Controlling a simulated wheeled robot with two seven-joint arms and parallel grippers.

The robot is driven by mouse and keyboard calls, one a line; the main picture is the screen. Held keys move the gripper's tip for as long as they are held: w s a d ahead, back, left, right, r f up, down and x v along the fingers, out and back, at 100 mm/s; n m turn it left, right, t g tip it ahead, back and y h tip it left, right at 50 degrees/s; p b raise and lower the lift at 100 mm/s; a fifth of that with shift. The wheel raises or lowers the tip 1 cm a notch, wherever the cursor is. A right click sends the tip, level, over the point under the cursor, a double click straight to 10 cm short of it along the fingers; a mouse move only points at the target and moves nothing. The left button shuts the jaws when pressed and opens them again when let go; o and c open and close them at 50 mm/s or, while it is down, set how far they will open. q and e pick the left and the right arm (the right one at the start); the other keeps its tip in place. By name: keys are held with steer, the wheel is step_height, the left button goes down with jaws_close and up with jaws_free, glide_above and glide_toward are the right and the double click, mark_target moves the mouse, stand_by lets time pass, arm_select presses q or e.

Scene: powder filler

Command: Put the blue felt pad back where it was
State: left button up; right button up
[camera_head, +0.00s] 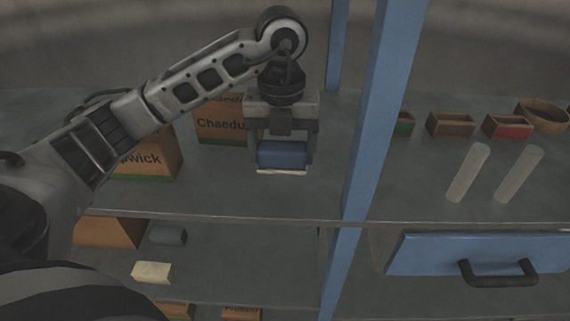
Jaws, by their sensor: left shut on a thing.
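The blue felt pad (283,154) is a small dark blue block with a pale layer along its bottom edge. My left gripper (281,150) is shut on it, with one finger on each side, pointing down. The pad is over the upper shelf (230,194), in front of a cardboard box (217,122) marked "Chaedu"; whether it touches the shelf is hard to tell. My right gripper is not in view.
A blue post (376,110) stands right of the gripper. Another box (150,160) stands left. A grey block (167,235) and a cream block (152,272) lie on the lower shelf. Right are two pale cylinders (467,173), small trays (451,124) and a blue drawer (430,254).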

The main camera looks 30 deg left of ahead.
mark_target(285, 163)
arm_select(q)
steer(key=shift+w+f, duration=0.25)
steer(key=shift+f, duration=0.1)
step_height(285, 163, down, 3)
steer(key=shift+w+f, duration=0.1)
steer(key=shift+w, duration=0.05)
steer(key=shift+f, duration=0.3)
steer(key=o, duration=0.9)
steer(key=shift+o, duration=0.2)
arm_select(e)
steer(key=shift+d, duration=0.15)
arm_select(q)
steer(key=shift+r, duration=0.1)
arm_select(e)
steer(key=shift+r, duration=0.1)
arm_select(q)
steer(key=shift+r, duration=0.15)
step_height(285, 163, up, 12)
steer(key=shift+r+p, duration=0.1)
steer(key=shift+p, duration=1)
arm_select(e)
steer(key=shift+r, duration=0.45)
